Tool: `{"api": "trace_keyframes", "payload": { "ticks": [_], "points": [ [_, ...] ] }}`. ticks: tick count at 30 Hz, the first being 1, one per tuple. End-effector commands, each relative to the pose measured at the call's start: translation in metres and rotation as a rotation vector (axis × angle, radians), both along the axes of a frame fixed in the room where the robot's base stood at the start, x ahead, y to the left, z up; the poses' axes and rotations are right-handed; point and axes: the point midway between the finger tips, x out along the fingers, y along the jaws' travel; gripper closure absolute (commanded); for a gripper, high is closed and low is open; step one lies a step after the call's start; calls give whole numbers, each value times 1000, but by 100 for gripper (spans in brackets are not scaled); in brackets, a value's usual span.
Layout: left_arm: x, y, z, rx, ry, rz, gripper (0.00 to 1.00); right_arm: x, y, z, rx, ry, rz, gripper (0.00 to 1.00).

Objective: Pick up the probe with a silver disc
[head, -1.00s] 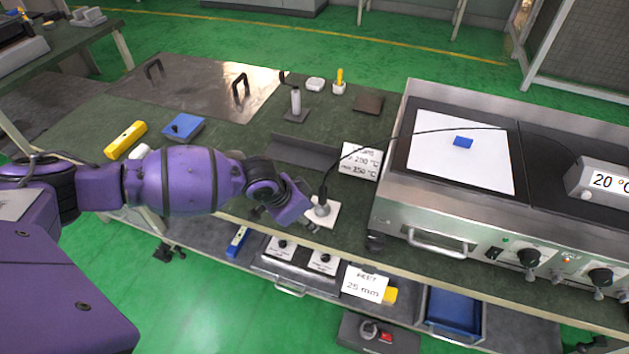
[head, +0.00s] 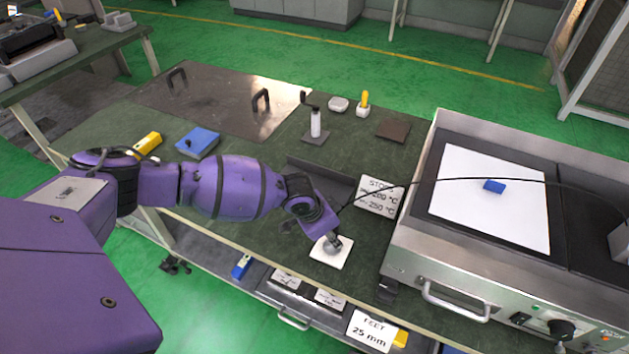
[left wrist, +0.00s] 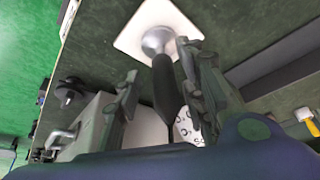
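The probe has a silver disc (left wrist: 158,41) at its foot and a black handle (left wrist: 164,88). Its disc rests on a white square pad (head: 331,258) at the table's front edge, left of the hot plate. In the head view my left gripper (head: 328,232) is at the probe and hides most of its handle. In the left wrist view my left gripper (left wrist: 161,68) is open. One finger is on each side of the handle, with a clear gap on the left and the right finger close to it. My right gripper is not in view.
The steel hot plate unit (head: 455,290) stands right, with a white sheet (head: 470,215) and blue block (head: 494,187) on top. A black cable (head: 420,183) runs across it. A temperature sign (head: 377,196) and a dark angle bracket (head: 318,174) stand behind the probe.

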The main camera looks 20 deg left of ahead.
Motion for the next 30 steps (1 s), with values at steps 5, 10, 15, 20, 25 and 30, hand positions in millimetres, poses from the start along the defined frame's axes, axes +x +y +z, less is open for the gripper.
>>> {"api": "trace_keyframes", "payload": {
  "ticks": [5, 10, 15, 20, 25, 30],
  "points": [
    [8, -6, -14, -1, -4, -2, 62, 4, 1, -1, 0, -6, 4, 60],
    [9, -5, -15, -2, -6, -1, 62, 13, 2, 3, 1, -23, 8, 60],
    [9, -5, -14, -2, -6, -1, 77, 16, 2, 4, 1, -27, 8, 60],
    [9, -5, -14, -2, -6, -1, 98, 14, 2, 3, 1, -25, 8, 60],
    [9, -6, -14, -2, -6, -1, 100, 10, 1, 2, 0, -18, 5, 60],
    [9, -5, -12, -2, -7, -1, 100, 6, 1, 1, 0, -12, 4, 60]
  ]
}}
